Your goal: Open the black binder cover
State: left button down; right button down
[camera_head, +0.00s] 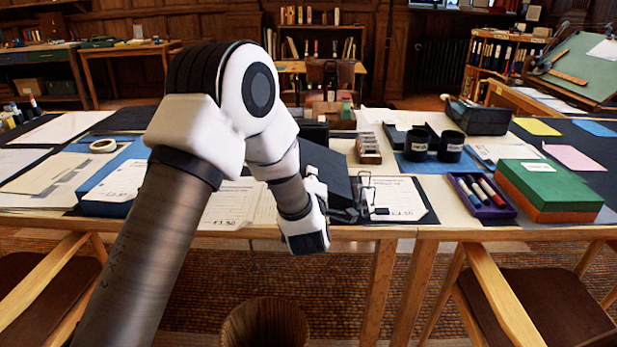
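The black binder lies at the front edge of the table, with its black cover (324,166) raised and tilted to the left. A white printed sheet (398,197) shows on the binder's right side, with metal ring parts (366,185) beside it. My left gripper (348,208) is low at the near edge of the cover, between the cover and the rings. Its fingers are small and dark, and I cannot tell whether they touch or grip the cover. My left arm hides part of the cover's left side. My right gripper is not in view.
Two black cups (450,147) stand behind the binder. A purple tray (482,197) of markers and a green and orange box (548,190) are to the right. Papers and a blue folder (108,208) lie left. Wooden chairs (540,300) stand in front.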

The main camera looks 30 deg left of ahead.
pick_arm(q)
jog(key=shift+d+r+m, duration=0.1)
jog(key=shift+r+m, duration=0.2)
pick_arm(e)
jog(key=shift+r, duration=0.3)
pick_arm(q)
jog(key=c, duration=1.4)
grip_release()
jog(key=shift+w, duration=0.1)
jog(key=v, duration=1.2)
jog(key=shift+f, duration=0.1)
